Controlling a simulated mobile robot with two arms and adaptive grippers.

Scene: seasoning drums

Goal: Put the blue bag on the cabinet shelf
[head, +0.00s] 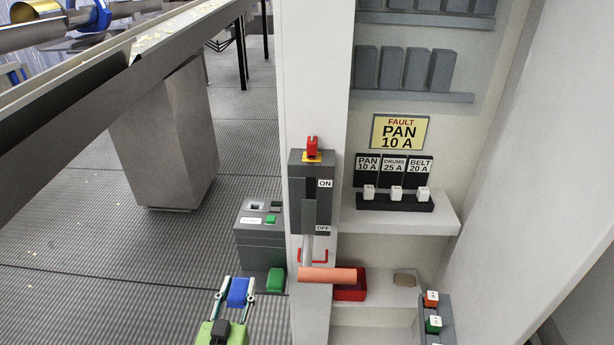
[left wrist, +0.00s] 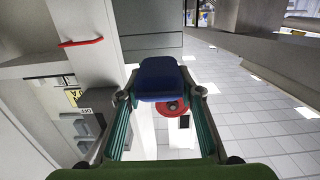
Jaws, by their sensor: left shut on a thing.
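The blue bag (head: 237,291) is between the fingertips of my left gripper (head: 236,303), low in the head view, left of the cabinet. In the left wrist view the bag (left wrist: 160,78) spans the gap between the two teal fingers of my left gripper (left wrist: 163,100). The gripper is shut on it and holds it off the floor. The cabinet's lower shelf (head: 380,304) is to the right, beyond the cabinet's front post. A red tray (head: 350,291) and a small tan piece (head: 405,279) are on that shelf. My right gripper is out of view.
The switch box (head: 310,190) on the post has an orange handle (head: 327,275) sticking out between the bag and the lower shelf. An upper shelf (head: 400,215) holds fuse blocks (head: 396,194). A button box (head: 434,318) stands at the lower right. A grey box (head: 259,238) stands left of the post.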

